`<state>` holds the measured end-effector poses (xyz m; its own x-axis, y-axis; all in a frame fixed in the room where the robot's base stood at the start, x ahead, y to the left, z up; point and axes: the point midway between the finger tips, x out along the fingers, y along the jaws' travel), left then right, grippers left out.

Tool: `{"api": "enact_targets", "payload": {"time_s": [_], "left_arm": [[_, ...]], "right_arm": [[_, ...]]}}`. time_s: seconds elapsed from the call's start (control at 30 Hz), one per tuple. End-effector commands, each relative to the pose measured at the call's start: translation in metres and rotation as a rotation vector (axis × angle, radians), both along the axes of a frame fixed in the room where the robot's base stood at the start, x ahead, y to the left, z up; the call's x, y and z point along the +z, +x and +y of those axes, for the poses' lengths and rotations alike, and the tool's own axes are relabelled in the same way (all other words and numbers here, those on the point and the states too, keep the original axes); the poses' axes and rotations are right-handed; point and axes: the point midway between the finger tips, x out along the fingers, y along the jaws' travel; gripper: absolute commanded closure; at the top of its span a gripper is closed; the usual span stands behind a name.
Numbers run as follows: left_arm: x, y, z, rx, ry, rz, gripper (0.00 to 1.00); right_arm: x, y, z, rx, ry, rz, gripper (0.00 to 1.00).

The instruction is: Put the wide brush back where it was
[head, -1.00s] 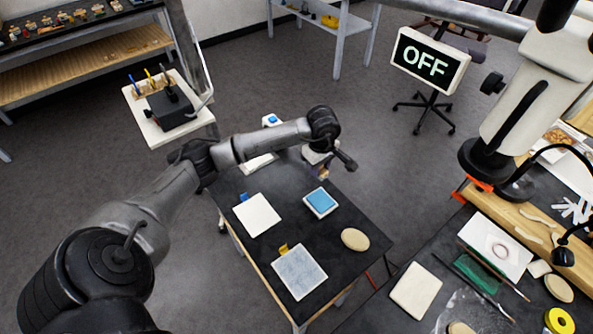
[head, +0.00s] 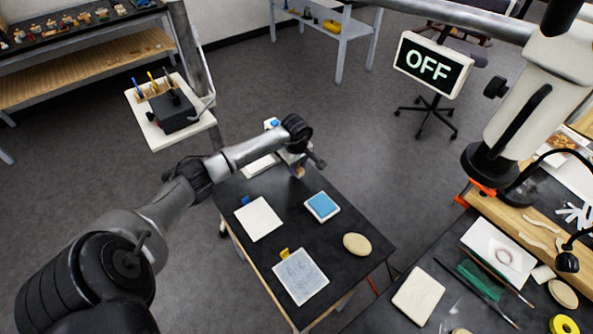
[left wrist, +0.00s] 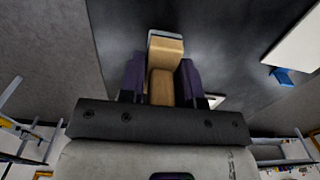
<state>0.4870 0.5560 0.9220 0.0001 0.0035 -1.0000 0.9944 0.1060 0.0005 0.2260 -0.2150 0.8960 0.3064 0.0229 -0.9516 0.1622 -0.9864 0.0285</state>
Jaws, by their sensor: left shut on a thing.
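The wide brush, a wooden block-like piece with a pale edge at its far end, is between the two dark fingers of my left gripper in the left wrist view (left wrist: 162,80). The gripper is shut on it. In the head view my left gripper (head: 299,167) is over the far end of the black table (head: 285,195), and only a small brownish part of the brush shows below it. I cannot tell whether the brush touches the table. My right gripper is not in view.
On the black table are a white tile with a blue tab (head: 258,219), a tile with a yellow tab (head: 300,277), a blue pad (head: 321,206) and a tan oval (head: 356,244). A white slab (head: 260,166) lies left of the gripper. A cluttered bench (head: 455,325) stands right.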

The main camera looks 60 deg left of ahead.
Motion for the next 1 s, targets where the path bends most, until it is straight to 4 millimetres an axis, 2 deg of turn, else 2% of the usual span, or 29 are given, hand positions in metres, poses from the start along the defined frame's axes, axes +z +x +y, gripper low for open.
{"api": "enact_targets", "payload": {"time_s": [0.1, 0.2, 0.6, 0.63, 0.87, 1.0], "left_arm": [[-0.018, 0.0, -0.001, 0.001, -0.004, 0.001, 0.91], [-0.026, 0.0, -0.001, 0.0, -0.002, 0.001, 0.91], [-0.031, 0.0, 0.0, -0.001, 0.001, 0.0, 0.91], [-0.029, 0.0, 0.0, -0.001, 0.0, 0.0, 0.66], [-0.029, 0.0, -0.001, -0.001, 0.0, 0.0, 0.44], [-0.029, 0.0, -0.001, -0.001, 0.0, 0.0, 0.44]], "right_arm": [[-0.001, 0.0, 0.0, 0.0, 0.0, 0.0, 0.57], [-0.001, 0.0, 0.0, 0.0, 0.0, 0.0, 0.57], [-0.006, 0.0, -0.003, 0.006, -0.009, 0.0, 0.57], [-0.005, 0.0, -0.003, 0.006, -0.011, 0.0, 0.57], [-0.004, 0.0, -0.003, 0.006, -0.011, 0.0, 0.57], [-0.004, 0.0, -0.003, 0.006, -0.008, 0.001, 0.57]]}}
